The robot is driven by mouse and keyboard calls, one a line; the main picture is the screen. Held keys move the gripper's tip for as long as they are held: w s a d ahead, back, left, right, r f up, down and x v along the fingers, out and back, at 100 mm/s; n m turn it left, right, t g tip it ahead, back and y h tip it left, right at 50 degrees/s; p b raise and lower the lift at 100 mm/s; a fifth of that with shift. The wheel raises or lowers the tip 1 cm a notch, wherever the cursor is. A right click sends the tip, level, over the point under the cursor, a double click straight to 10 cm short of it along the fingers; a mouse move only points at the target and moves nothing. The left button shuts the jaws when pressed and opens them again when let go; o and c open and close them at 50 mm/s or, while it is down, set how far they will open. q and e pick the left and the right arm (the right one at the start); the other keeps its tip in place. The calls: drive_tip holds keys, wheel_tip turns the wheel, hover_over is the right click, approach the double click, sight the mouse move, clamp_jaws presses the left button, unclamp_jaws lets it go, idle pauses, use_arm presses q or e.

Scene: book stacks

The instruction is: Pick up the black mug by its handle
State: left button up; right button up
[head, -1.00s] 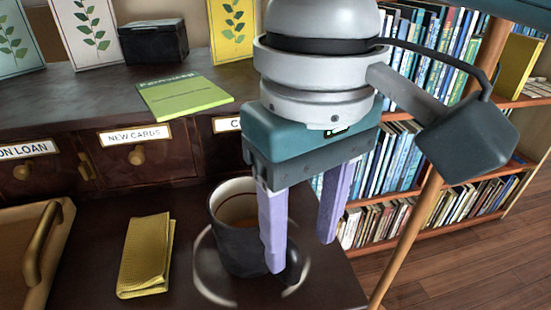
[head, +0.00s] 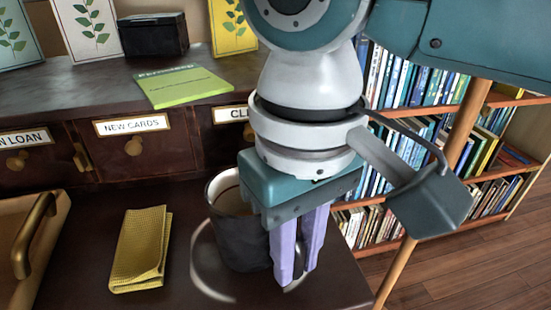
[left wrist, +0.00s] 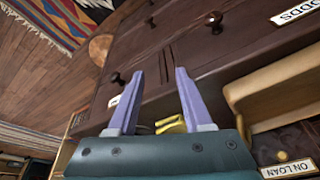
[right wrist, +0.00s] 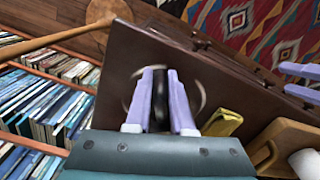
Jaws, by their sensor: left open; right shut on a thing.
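In the right wrist view the fingers (right wrist: 161,75) are shut on a narrow dark piece, the mug's handle. My left gripper (left wrist: 150,98) is open and empty in the left wrist view, with dark drawers beyond it.
A folded yellow cloth (head: 141,247) lies left of the mug. A wooden tray (head: 52,238) with a brass handle is at the far left. A green booklet (head: 183,87) lies on the raised shelf behind. A wooden pole (head: 398,265) stands right of the desk, before bookshelves.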

clamp_jaws()
idle(1.0)
drive_tip(key=shift+r, duration=0.15)
